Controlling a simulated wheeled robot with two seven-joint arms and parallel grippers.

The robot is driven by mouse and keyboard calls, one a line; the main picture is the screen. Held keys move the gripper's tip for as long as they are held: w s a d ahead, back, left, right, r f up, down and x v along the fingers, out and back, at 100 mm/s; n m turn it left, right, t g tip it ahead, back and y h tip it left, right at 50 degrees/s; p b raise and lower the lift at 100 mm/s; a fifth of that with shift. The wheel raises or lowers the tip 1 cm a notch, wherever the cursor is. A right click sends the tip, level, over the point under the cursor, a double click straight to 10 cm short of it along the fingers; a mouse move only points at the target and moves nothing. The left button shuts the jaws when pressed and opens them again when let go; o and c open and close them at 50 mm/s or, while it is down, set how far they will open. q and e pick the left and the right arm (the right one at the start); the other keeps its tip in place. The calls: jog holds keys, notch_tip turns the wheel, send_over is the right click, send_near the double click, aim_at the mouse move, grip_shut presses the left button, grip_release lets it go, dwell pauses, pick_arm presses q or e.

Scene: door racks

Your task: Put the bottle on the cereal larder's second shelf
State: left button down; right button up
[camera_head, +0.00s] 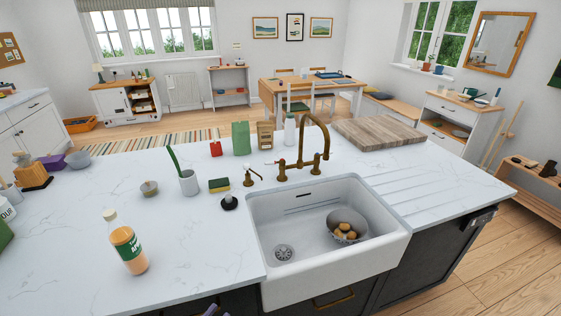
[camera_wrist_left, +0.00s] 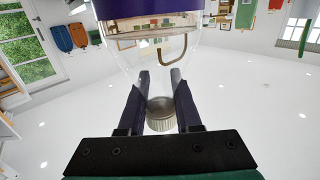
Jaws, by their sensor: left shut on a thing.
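In the left wrist view, my left gripper (camera_wrist_left: 161,76) is shut on a clear bottle (camera_wrist_left: 150,55) with a purple band (camera_wrist_left: 150,9). Its dark fingers are on either side of the bottle's neck, and a ridged metal cap (camera_wrist_left: 160,115) shows between them. Much of the bottle is outside that view. In the head view, another bottle (camera_head: 126,245), with orange contents and a green label, stands upright on the white counter, with no gripper at it. I cannot identify the cereal larder or its second shelf in either view.
The white counter (camera_head: 60,240) holds a sink (camera_head: 300,230) with a bowl of potatoes (camera_head: 347,226), a brass tap (camera_head: 310,150), a cup (camera_head: 189,183) and a wooden board (camera_head: 378,133). A dining table (camera_head: 310,84) stands behind. Floor shows at right (camera_head: 510,260).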

pick_arm(q)
jog(key=shift+s+a+f, duration=0.15)
jog(key=shift+s+a, duration=0.2)
jog(key=shift+s, duration=0.15)
jog(key=shift+w+r+n+t+y, duration=0.2)
jog(key=shift+n+t+y, duration=0.35)
jog(key=shift+y, duration=0.25)
